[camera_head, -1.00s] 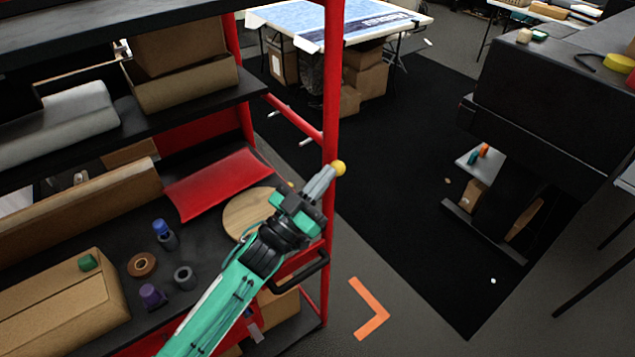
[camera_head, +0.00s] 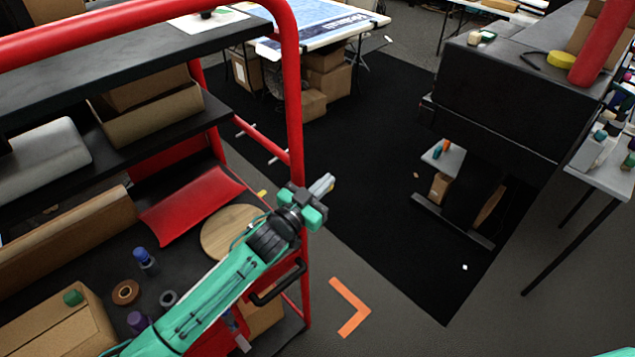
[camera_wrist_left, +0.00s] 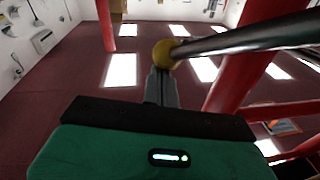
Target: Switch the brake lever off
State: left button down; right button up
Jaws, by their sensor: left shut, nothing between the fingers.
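The brake lever is a metal rod (camera_wrist_left: 245,38) with a yellow ball knob (camera_wrist_left: 165,53) on its end, seen in the left wrist view. It runs from the knob toward the right edge, in front of a red post. My left gripper (camera_head: 322,185) is shut and empty beside the red upright at the cart's corner. In the left wrist view the closed fingertips (camera_wrist_left: 163,75) are right at the near side of the knob; I cannot tell whether they touch it. In the head view the knob is mostly hidden behind the fingers. My right gripper is out of view.
The red cart frame (camera_head: 292,100) stands close beside my left gripper. Its shelves hold boxes, a wooden disc (camera_head: 228,232) and tape rolls. A black handle (camera_head: 280,283) sits below my arm. An orange floor mark (camera_head: 350,310) and open floor lie to the right.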

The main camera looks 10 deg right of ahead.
pick_arm(q)
jog(key=shift+w+d+f, duration=0.3)
jog(key=shift+d+f, duration=0.05)
jog(key=shift+f, duration=0.15)
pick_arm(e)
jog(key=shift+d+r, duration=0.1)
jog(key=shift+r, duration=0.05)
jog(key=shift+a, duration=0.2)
pick_arm(q)
jog(key=shift+r, duration=0.1)
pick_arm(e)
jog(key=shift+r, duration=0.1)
